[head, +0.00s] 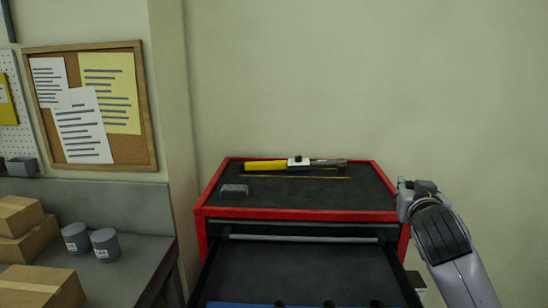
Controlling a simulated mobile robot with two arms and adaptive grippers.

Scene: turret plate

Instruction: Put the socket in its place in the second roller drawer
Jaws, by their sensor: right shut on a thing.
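The red tool cabinet (300,214) stands against the wall with a lower drawer (305,270) pulled open below its top drawer front. In the drawer's near part lies a blue insert (240,305) with several dark round shapes (328,304), cut off by the picture's bottom edge; I cannot tell sockets from holes there. My right gripper (416,187) is just right of the cabinet top, shut on a small dark thing, probably the socket, mostly hidden by the fingers. It is apart from the drawer, above and to the right of it. My left gripper is out of view.
On the cabinet top lie a yellow-handled tool (265,166), a thin yellow rod (300,178) and a small grey block (234,190). On the left, a bench (125,270) carries cardboard boxes (30,285) and two grey cans (105,244). The drawer's far part is bare.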

